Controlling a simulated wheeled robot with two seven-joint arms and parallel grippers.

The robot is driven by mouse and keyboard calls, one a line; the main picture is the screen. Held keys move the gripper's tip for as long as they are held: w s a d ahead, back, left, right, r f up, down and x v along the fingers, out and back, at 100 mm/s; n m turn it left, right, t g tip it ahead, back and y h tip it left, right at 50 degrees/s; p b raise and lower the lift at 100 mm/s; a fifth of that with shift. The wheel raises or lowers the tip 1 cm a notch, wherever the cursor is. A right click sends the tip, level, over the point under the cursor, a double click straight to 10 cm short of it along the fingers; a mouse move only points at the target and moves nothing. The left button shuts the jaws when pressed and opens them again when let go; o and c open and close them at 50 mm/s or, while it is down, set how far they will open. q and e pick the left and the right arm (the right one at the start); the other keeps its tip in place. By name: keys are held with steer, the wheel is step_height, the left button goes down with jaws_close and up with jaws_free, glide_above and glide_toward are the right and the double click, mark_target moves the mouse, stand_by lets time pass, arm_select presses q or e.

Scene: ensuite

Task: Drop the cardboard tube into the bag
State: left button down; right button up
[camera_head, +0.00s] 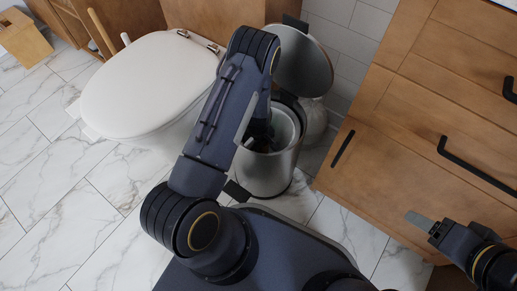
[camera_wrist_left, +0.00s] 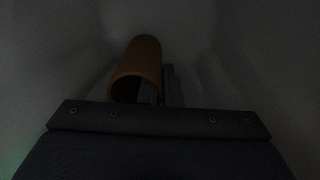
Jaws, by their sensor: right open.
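The cardboard tube (camera_wrist_left: 141,60) is an orange-brown open cylinder in the dark left wrist view. My left gripper (camera_wrist_left: 162,88) has one finger inside the tube's near end and the other along its right outside, with the tube's wall between them. Pale, folded bag material (camera_wrist_left: 230,50) surrounds them. In the head view, my left arm reaches down into the open bin, and my arm hides the tube and most of the gripper. The light bag lining (camera_head: 290,122) shows just inside the bin's rim. My right gripper (camera_head: 421,222) is open and empty at the lower right.
The steel bin (camera_head: 270,172) stands between a white toilet (camera_head: 150,85) and a wooden cabinet (camera_head: 420,130) with black handles. Its round lid (camera_head: 303,65) is raised. A wooden box (camera_head: 24,40) is at the upper left. The marble floor (camera_head: 60,190) is clear at left.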

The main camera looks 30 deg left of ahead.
arm_select(q)
steer(key=shift+f+b, duration=0.5)
steer(key=shift+f, duration=0.1)
steer(key=c, duration=1.6)
jaws_free()
steer(key=shift+r, duration=0.1)
